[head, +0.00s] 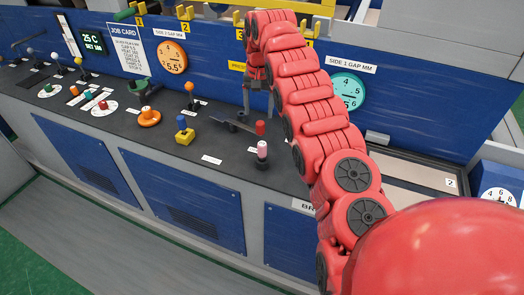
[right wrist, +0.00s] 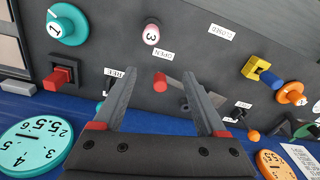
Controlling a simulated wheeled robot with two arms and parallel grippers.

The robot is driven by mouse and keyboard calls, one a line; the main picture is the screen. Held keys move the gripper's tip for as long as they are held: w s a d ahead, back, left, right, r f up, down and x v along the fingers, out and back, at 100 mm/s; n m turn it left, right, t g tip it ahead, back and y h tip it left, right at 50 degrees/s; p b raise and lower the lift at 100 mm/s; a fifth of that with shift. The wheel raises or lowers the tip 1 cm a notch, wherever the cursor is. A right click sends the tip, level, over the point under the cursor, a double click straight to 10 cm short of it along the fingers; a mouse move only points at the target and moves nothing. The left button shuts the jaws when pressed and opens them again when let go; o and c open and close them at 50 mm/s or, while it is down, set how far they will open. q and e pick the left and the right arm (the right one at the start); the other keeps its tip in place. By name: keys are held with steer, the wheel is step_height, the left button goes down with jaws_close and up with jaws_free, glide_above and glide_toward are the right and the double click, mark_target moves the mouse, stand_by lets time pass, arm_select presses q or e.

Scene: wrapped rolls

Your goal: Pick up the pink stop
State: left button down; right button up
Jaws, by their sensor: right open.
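The pink stop (head: 262,149) is a small pale pink knob on a black base, upright on the dark console top. In the right wrist view the pink stop (right wrist: 151,36) shows a number 3 on its top and lies beyond the fingertips. My right gripper (head: 258,107) points down over the console, behind the stop in the head view. In the right wrist view its two fingers (right wrist: 158,80) are apart, with a red knob (right wrist: 160,80) showing between them. The gripper is not touching the stop. My left gripper is not in view.
A blue-and-yellow knob (head: 184,132) and an orange dial (head: 149,117) stand to the left on the console. A teal knob (right wrist: 67,24) and a red block (right wrist: 61,76) show in the right wrist view. A blue gauge panel (head: 205,60) rises behind.

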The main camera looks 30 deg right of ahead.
mark_target(262, 142)
steer(key=shift+g, duration=0.3)
steer(key=f+p, duration=0.1)
steer(key=f, duration=0.2)
steer(key=s+f+p, duration=0.1)
steer(key=f, duration=0.3)
steer(key=s+f+p, duration=0.1)
steer(key=f, duration=0.3)
steer(key=shift+s+f+p, duration=0.15)
steer(key=shift+f+p, duration=0.25)
steer(key=shift+p, duration=0.1)
steer(key=f, duration=0.1)
steer(key=f+p, duration=0.2)
steer(key=shift+s+a+f, duration=0.15)
steer(key=shift+a+f, duration=0.05)
steer(key=shift+a, duration=0.05)
steer(key=shift+d+f, duration=0.1)
steer(key=shift+f, duration=0.5)
jaws_close()
